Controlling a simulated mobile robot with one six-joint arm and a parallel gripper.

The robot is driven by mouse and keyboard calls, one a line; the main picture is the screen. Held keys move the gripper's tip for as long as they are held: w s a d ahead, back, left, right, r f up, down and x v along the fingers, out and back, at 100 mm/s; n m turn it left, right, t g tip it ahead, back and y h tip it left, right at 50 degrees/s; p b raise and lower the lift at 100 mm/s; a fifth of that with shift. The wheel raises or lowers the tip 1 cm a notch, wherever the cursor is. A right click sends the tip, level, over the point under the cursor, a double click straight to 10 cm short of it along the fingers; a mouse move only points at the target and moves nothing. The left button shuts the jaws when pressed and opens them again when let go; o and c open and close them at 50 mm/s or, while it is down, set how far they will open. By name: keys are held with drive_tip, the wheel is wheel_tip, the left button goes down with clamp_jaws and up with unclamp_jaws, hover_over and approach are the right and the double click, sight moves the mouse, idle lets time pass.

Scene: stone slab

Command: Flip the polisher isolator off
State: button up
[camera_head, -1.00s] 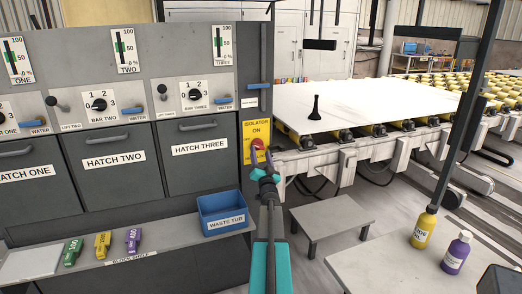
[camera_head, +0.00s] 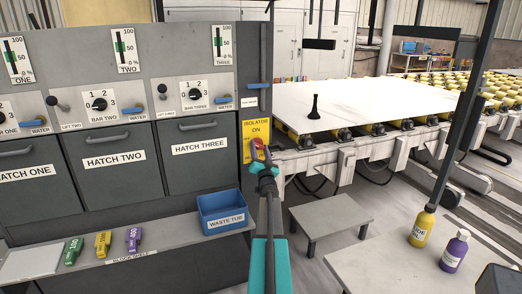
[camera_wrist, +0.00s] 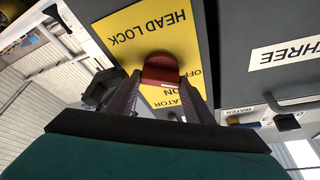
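The polisher isolator is a yellow panel (camera_head: 256,128) marked ISOLATOR ON, right of hatch three, with a red handle (camera_head: 257,143) on it. In the wrist view the panel (camera_wrist: 147,25) appears upside down, with HEAD LOCK and part of OFF readable. The red handle (camera_wrist: 160,70) is between my fingertips there. My gripper (camera_head: 262,156) is at the isolator in the head view and partly covers the handle and panel. In the wrist view my gripper (camera_wrist: 161,82) is open, one finger on each side of the handle. Whether either finger touches it I cannot tell.
A blue waste tub (camera_head: 221,212) stands on the block shelf (camera_head: 165,245), left of my arm. A small grey table (camera_head: 331,217) is to the right. A white slab (camera_head: 370,98) lies on the conveyor behind. Yellow and purple bottles stand at the right.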

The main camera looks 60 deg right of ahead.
drive_tip(key=shift+s+f, duration=0.2)
drive_tip(key=shift+f, duration=0.2)
drive_tip(key=shift+a, duration=0.2)
drive_tip(key=shift+s+f+n+b, duration=0.1)
drive_tip(key=shift+f+n+b, duration=0.05)
drive_tip(key=shift+n+b, duration=0.2)
drive_tip(key=shift+s+d+n+t+y+b, duration=0.1)
drive_tip(key=shift+n+t+y+b, duration=0.4)
drive_tip(key=shift+n, duration=0.75)
drive_tip(key=shift+w+d+n+t+y+b, duration=0.1)
drive_tip(key=shift+n+t+y+b, duration=0.45)
drive_tip(key=shift+n, duration=0.7)
drive_tip(key=shift+s+n+t+y+b, duration=0.1)
drive_tip(key=shift+n+t+y+b, duration=0.2)
drive_tip(key=shift+n+b, duration=0.65)
drive_tip(key=shift+n+t+p, duration=0.25)
drive_tip(key=shift+n+p, duration=0.05)
drive_tip(key=shift+n, duration=0.2)
drive_tip(key=o, duration=0.8)
drive_tip(key=shift+c, duration=0.2)
